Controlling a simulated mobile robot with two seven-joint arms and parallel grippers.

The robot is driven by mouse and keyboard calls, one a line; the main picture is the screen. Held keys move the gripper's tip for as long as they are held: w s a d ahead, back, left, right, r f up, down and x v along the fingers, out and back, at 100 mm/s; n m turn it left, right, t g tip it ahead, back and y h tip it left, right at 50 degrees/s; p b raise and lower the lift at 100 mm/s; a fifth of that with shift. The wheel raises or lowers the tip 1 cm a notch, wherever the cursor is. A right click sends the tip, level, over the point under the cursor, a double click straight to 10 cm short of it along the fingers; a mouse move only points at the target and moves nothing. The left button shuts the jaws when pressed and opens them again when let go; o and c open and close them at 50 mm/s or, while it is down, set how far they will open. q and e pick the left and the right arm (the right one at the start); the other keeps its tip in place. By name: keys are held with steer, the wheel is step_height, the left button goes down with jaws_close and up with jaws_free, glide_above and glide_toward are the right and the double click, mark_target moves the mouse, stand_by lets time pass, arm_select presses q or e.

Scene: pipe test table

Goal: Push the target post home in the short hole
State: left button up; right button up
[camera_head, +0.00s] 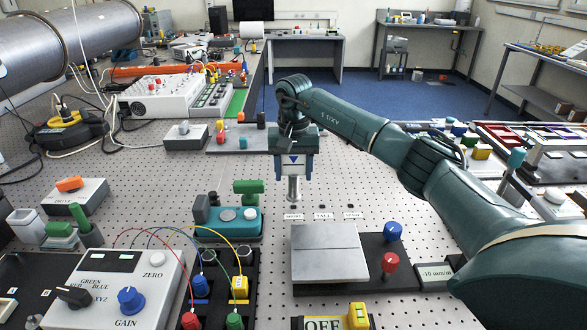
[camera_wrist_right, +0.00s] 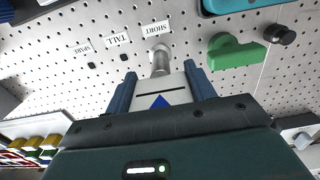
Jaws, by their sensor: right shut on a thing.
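The target post is a metal cylinder (camera_head: 293,189) under a white block with a blue triangle. My right gripper (camera_head: 293,165) is shut on that block, and the post points down, roughly upright. In the right wrist view my blue fingers (camera_wrist_right: 165,100) flank the block and the post (camera_wrist_right: 160,63) runs to the board beside the SHORT label (camera_wrist_right: 156,28). The post's lower end covers the short hole, so I cannot tell how deep it sits. The TALL label (camera_head: 323,216) and SPARE label (camera_head: 353,216) have dark open holes behind them. My left gripper is not in view.
A grey plate (camera_head: 328,252) on a dark base with blue and red knobs lies in front of the labels. A wired control box (camera_head: 125,285) is front left.

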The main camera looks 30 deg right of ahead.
stand_by(0.8)
steer(key=shift+f, duration=0.75)
steer(key=shift+f+b, duration=0.7)
steer(key=shift+f, duration=0.15)
steer(key=o, duration=1.2)
